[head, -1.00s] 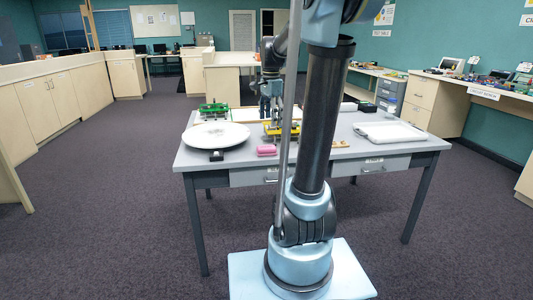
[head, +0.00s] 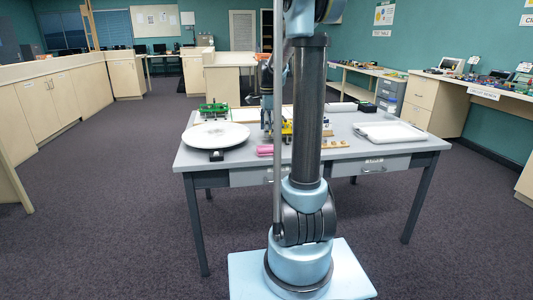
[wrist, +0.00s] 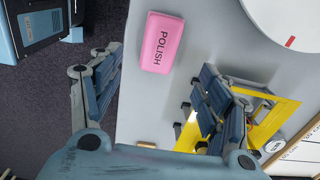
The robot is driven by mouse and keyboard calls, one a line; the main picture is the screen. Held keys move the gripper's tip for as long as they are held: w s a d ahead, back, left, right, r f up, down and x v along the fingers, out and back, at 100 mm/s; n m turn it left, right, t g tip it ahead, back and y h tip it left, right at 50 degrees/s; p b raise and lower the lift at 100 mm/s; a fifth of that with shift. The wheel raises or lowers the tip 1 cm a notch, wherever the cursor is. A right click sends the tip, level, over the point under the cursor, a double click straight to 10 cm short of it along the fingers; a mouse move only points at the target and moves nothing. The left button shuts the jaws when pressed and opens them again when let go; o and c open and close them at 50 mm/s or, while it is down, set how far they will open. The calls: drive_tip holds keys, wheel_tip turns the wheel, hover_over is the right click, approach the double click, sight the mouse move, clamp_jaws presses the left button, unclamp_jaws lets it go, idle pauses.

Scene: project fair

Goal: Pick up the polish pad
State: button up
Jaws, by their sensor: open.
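The pink polish pad (wrist: 162,42), marked POLISH, lies flat on the grey table (wrist: 134,110) close to its edge. In the head view the pad (head: 265,150) sits near the table's front edge. My gripper (wrist: 158,92) is open and empty. In the wrist view its two blue-padded fingers stand wide apart, one over the floor side and one over the yellow frame. The pad lies beyond them, roughly within the width of the gap, and nothing touches it. In the head view my gripper (head: 268,118) is above the table, partly hidden by my arm.
A yellow frame (wrist: 276,118) stands beside the pad, under my right finger. A white round plate (head: 216,134) is left of the pad, and a green item (head: 213,109) stands behind it. A white tray (head: 390,132) lies at the right. Small wooden pieces (head: 335,144) lie near the front edge.

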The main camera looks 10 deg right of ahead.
sight(266, 147)
wheel_tip(266, 147, down, 4)
drive_tip(key=shift+r, duration=0.1)
drive_tip(key=shift+a+f, duration=0.15)
drive_tip(key=shift+f, duration=1.25)
drive_tip(key=shift+a+f, duration=0.15)
drive_tip(key=shift+f, duration=1.2)
drive_tip(key=c, duration=1.2)
drive_tip(key=shift+r, duration=0.1)
wheel_tip(266, 147, up, 10)
drive_tip(key=shift+f, duration=0.1)
